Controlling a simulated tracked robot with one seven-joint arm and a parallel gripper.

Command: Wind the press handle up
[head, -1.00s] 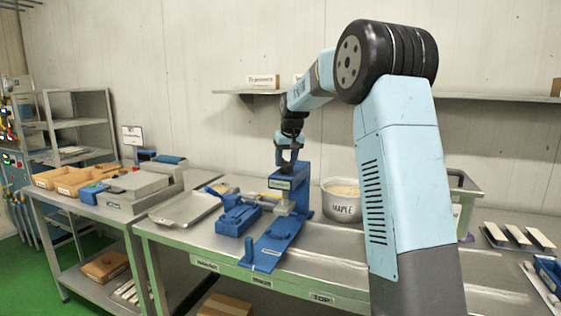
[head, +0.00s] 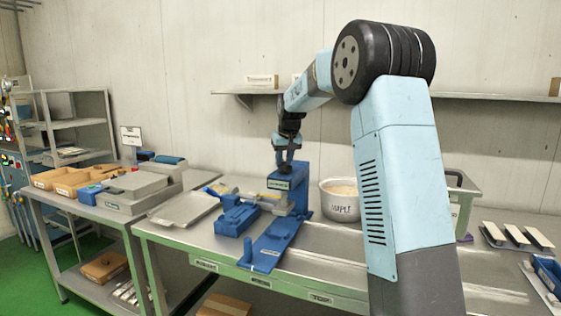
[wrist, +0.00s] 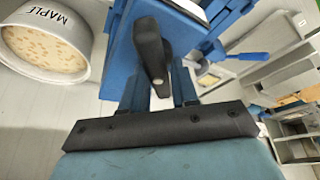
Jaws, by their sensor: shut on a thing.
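The blue press (head: 302,190) stands on the steel table, with its flat blue base plate reaching toward the front edge. My gripper (head: 286,162) is at the top of the press, pointing down. In the wrist view, the black press handle (wrist: 151,45) shows as a crank arm with a rounded end above the blue press top. My gripper's two blue fingers (wrist: 159,88) are on either side of the handle's end, shut on it. The exact contact is partly hidden by the handle itself.
A pot marked MAPLE (head: 340,203) stands close to the right of the press. A blue fixture (head: 237,218) and a metal tray (head: 185,208) lie to its left. A wall shelf (head: 475,96) runs behind my arm. The table front right of the base plate is clear.

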